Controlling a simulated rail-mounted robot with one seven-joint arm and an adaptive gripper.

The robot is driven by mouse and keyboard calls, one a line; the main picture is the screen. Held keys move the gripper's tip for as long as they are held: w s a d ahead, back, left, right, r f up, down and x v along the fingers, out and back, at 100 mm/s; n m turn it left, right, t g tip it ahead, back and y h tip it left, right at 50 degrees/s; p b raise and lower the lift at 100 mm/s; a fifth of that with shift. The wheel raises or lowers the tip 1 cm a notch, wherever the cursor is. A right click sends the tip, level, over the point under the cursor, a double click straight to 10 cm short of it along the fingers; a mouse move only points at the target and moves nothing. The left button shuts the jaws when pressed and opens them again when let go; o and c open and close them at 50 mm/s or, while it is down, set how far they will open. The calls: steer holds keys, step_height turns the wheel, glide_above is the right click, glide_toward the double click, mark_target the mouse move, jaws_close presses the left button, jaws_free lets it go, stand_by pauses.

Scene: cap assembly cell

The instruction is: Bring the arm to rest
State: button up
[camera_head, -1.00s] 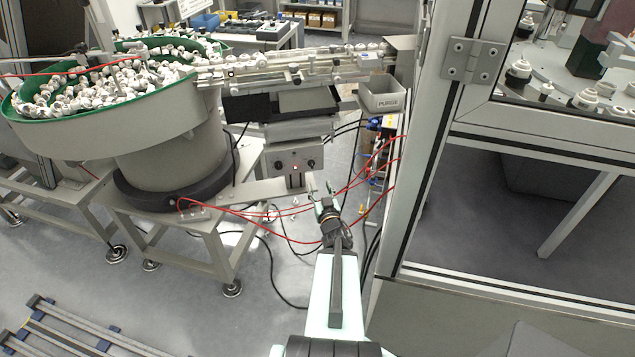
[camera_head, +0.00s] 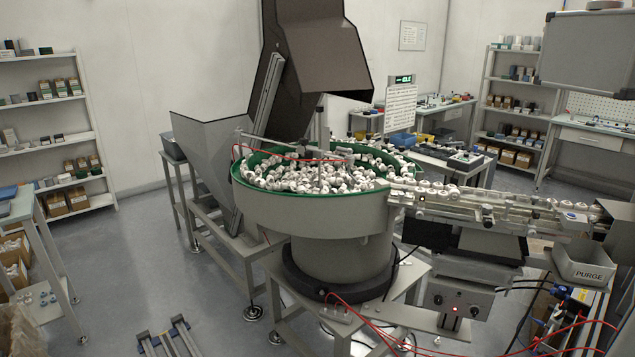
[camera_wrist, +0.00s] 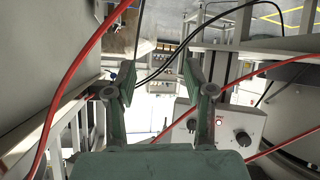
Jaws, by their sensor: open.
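My gripper (camera_wrist: 160,88) shows in the wrist view with its two green fingers spread apart and nothing between them. It is out of frame in the head view. In the wrist view, red cables pass on both sides of the fingers, and a control box (camera_wrist: 236,137) with knobs and a red light lies behind the right finger. I cannot tell whether any cable touches the gripper. In the head view, this control box (camera_head: 457,300) is below the feed track (camera_head: 490,212).
A bowl feeder (camera_head: 310,215) full of white caps stands on a metal-frame table. A bin marked PURGE (camera_head: 583,268) hangs at the track's right end. Red cables (camera_head: 375,325) run low in front. Shelves (camera_head: 45,135) stand at the left. Open floor (camera_head: 150,270) lies left of the feeder.

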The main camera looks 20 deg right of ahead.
steer(key=s+a+f+n+g+y, duration=0.1)
steer(key=a+f+g+y, duration=0.25)
steer(key=a+f, duration=0.6)
steer(key=s+a+f+n+g+y, duration=0.1)
steer(key=s+a+f+g+y, duration=0.3)
steer(key=a, duration=0.9)
steer(key=s+a+f+n+g, duration=0.1)
steer(key=s+a+f+n, duration=0.1)
steer(key=a, duration=0.7)
steer(key=s+a+f+n+g+y, duration=0.1)
steer(key=s+a+f+n+g, duration=0.1)
steer(key=a, duration=0.7)
steer(key=s+a+f+n+g+y, duration=0.1)
steer(key=s+a+n, duration=0.3)
steer(key=a, duration=0.5)
steer(key=shift+s+a+f+g, duration=0.3)
steer(key=shift+s+f+g, duration=0.1)
steer(key=shift+g, duration=0.35)
